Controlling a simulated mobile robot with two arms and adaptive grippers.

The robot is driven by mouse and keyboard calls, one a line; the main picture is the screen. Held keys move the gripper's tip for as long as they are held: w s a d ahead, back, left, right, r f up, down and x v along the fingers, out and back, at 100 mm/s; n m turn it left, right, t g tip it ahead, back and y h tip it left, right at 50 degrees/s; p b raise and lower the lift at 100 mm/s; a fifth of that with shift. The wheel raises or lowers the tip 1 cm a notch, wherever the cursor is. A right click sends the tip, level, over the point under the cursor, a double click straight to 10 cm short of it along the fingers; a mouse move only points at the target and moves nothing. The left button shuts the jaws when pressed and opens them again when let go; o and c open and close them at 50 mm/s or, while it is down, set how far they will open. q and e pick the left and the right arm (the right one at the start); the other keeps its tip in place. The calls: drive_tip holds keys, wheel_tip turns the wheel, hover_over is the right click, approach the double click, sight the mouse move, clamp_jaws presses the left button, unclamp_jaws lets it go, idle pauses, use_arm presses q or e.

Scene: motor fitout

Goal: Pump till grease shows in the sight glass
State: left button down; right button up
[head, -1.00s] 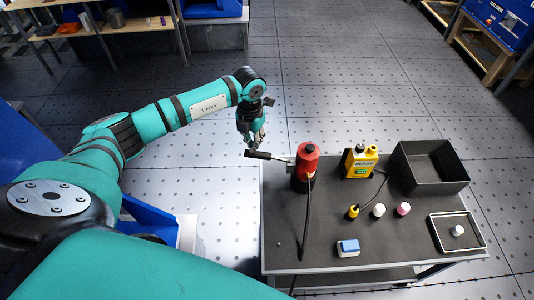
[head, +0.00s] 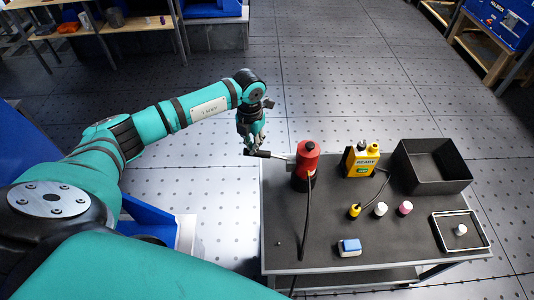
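The red grease pump (head: 307,160) stands upright at the left back of the dark-topped cart. Its lever with a black handle (head: 263,154) sticks out to the left past the cart's edge. A dark hose (head: 307,216) runs from the pump down toward the front of the cart. My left gripper (head: 253,149) is at the outer end of the handle, its fingers overlapping it. They are too small to tell whether they are shut on it. A yellow device (head: 361,160) with a READY label stands right of the pump. I cannot make out a sight glass. My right gripper is out of view.
On the cart (head: 330,225) are a yellow-and-black piece (head: 355,210), a white cap (head: 380,209), a pink-topped one (head: 405,208), a blue-and-white block (head: 349,247), a black bin (head: 431,182) and a framed tray (head: 437,228) holding a white cap (head: 460,230).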

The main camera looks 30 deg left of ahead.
use_arm(q)
drive_tip(key=shift+s+d+f+b, duration=0.1)
drive_tip(key=shift+f+b, duration=1.25)
drive_tip(key=shift+f, duration=0.65)
drive_tip(key=shift+r+p, duration=1.45)
drive_tip(key=shift+r, duration=0.45)
drive_tip(key=shift+r+p, duration=2.5)
drive_tip(key=shift+r, duration=1.2)
